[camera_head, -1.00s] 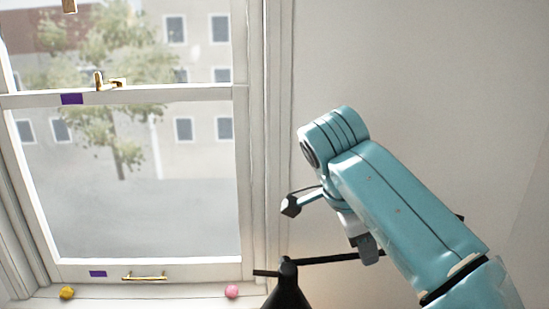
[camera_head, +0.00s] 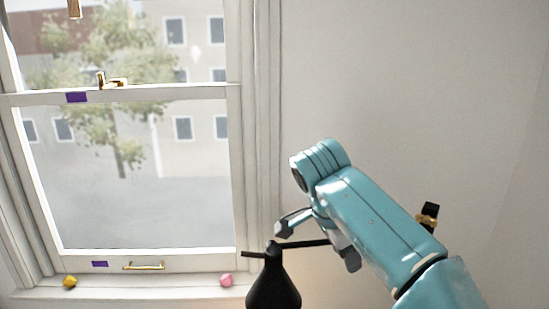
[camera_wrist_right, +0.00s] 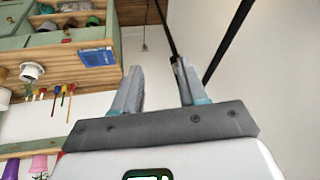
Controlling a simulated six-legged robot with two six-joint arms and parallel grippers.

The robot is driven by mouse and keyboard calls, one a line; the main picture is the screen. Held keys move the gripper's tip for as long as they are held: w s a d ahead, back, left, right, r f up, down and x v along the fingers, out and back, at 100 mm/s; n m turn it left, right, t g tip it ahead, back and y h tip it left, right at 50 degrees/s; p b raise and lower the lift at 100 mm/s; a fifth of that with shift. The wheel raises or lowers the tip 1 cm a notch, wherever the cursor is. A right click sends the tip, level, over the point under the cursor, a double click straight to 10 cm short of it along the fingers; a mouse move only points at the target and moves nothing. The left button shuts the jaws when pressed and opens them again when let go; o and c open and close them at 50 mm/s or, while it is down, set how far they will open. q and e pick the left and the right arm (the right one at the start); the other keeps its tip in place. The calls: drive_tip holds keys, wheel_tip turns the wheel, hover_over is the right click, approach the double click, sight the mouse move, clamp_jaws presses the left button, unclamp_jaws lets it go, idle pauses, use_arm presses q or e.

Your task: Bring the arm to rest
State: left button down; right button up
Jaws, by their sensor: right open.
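My right arm is teal and comes in from the lower right of the head view, bent, in front of a plain wall. My right gripper (camera_head: 316,243) is at its lower left end, partly hidden by the arm. In the right wrist view the gripper (camera_wrist_right: 157,78) shows two grey fingers apart, with nothing between them. My left gripper is not in view.
A black cone-shaped object (camera_head: 273,289) with a thin bar stands close to my right gripper; whether they touch is unclear. A window (camera_head: 130,180) is at left, with a yellow ball (camera_head: 69,282) and pink ball (camera_head: 226,280) on its sill. Wooden shelves (camera_wrist_right: 62,55) show in the wrist view.

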drive_tip(key=a+f+n+g+y, duration=0.3)
drive_tip(key=f+n, duration=0.6)
drive_tip(key=f, duration=2.1)
drive_tip(key=s+f+n+y, duration=0.3)
drive_tip(key=s+f+y, duration=0.1)
drive_tip(key=s+f, duration=0.95)
drive_tip(key=s+d+f, duration=0.1)
drive_tip(key=s+f, duration=0.1)
drive_tip(key=s, duration=0.5)
drive_tip(key=s+d+f, duration=0.1)
drive_tip(key=s+f, duration=0.2)
drive_tip(key=s, duration=0.3)
wheel_tip(320, 180, down, 6)
drive_tip(key=b, duration=0.6)
drive_tip(key=shift+w+a+f+n+t+y+b, duration=0.2)
drive_tip(key=shift+a+n+t+y+b, duration=0.1)
drive_tip(key=shift+t+y, duration=0.1)
drive_tip(key=shift+s+d+r, duration=0.1)
drive_tip(key=shift+s, duration=0.05)
